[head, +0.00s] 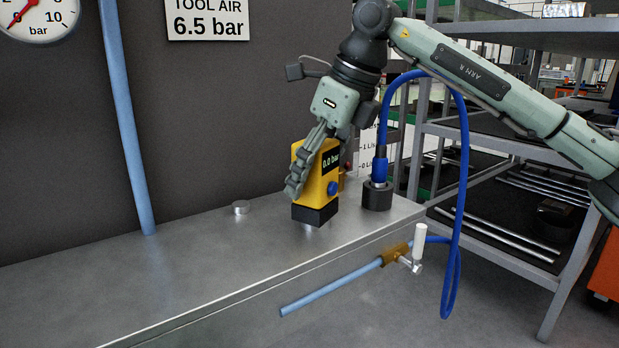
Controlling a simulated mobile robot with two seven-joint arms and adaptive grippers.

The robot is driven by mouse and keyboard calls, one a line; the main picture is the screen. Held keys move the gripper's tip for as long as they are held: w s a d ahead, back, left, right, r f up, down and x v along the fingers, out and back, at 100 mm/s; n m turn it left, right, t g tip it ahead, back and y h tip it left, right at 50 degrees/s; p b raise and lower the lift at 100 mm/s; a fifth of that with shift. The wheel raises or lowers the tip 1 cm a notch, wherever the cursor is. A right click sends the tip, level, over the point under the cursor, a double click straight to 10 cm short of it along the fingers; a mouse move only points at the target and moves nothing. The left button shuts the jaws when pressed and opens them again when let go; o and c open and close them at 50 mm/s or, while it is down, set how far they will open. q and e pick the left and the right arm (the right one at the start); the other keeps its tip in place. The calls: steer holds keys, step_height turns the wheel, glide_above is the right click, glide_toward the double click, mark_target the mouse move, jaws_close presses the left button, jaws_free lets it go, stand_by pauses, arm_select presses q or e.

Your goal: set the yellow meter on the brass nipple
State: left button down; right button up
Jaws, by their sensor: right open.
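The yellow meter (328,168) is upright near the right end of the metal bench top, with a display reading 0.0 bar, a blue button and a black base. My right gripper (301,170) reaches down from above with its fingers at the meter's left side; it is open, and the far finger is largely hidden. A small pale patch shows under the black base; I cannot tell whether it is a fitting or a reflection. No brass nipple can be clearly made out on the bench top. My left gripper is out of view.
A blue hose (459,200) loops from a black socket (377,195) right of the meter. A brass valve (396,253) with a white handle sits on a pale blue pipe (330,287) at the bench front. A small metal disc (240,207) lies left. The left bench top (150,275) is clear.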

mark_target(326, 143)
steer(key=shift+p+v, duration=1.55)
steer(key=shift+v, duration=1.65)
steer(key=shift+p+v, duration=0.5)
steer(key=shift+v, duration=0.4)
steer(key=shift+w+r, duration=0.1)
